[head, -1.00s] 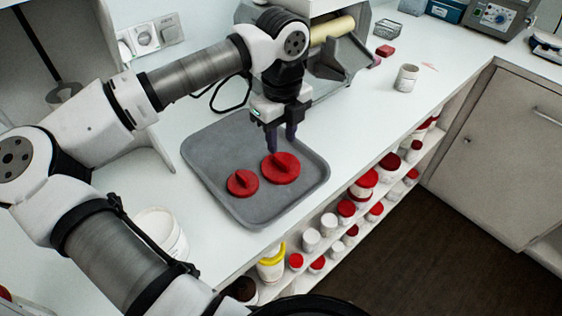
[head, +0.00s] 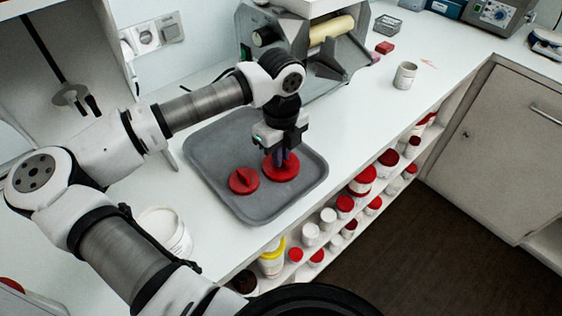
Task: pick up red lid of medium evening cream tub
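Two red lids with raised grip ridges lie on the grey tray (head: 212,140). The larger red lid (head: 282,176) is on the right and the smaller red lid (head: 243,181) is on the left. My gripper (head: 283,161) points down at the larger lid, with its fingertips at the lid's ridge. The fingers and my wrist hide much of the ridge, so I cannot tell whether they are closed on it. The larger lid appears to rest flat on the tray. No label shows which tub either lid belongs to.
A white tub (head: 178,241) stands left of the tray, partly behind my arm. A grey machine (head: 340,62) is behind the tray. Several lidded tubs fill the shelves below the counter edge.

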